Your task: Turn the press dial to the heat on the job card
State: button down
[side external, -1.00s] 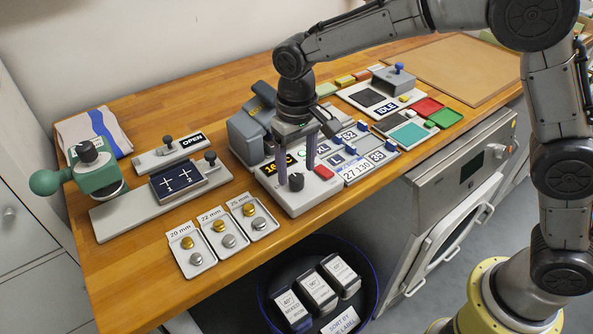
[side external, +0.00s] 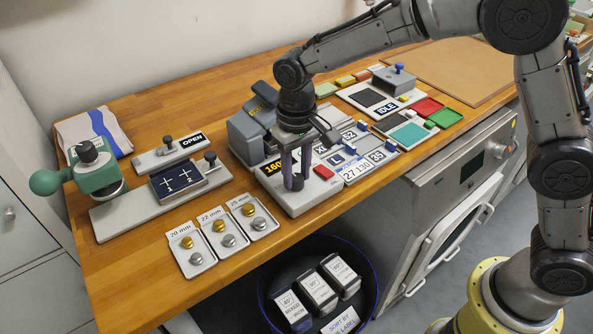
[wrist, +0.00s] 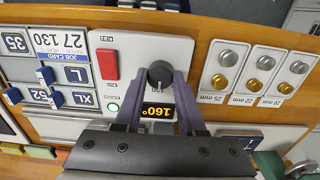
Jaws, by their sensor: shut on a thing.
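The press dial is a dark round knob (wrist: 160,73) on the light grey press panel (wrist: 135,55). My gripper (side external: 294,180) is lowered onto it, and in the wrist view its fingers (wrist: 161,82) are closed on either side of the dial. The fingers partly cover the dial in the side view. The display (wrist: 158,112) beside the dial reads 160°. The job card (side external: 356,171) shows 27 and 130; in the wrist view the card (wrist: 60,42) is upside down.
A red button (wrist: 108,65) sits close beside the dial. Blue size tiles (wrist: 75,74) lie near the job card. Trays of buttons marked by millimetres (side external: 225,228) stand to the left of the press panel. A dark round bin (side external: 268,292) is below the bench edge.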

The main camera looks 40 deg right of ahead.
aim_at(297, 177)
jog(key=shift+n, duration=0.3)
jog(key=n, duration=0.3)
jog(key=shift+n, duration=2.6)
jog(key=c, duration=0.5)
grip_release()
notch_tip(297, 177, up, 14)
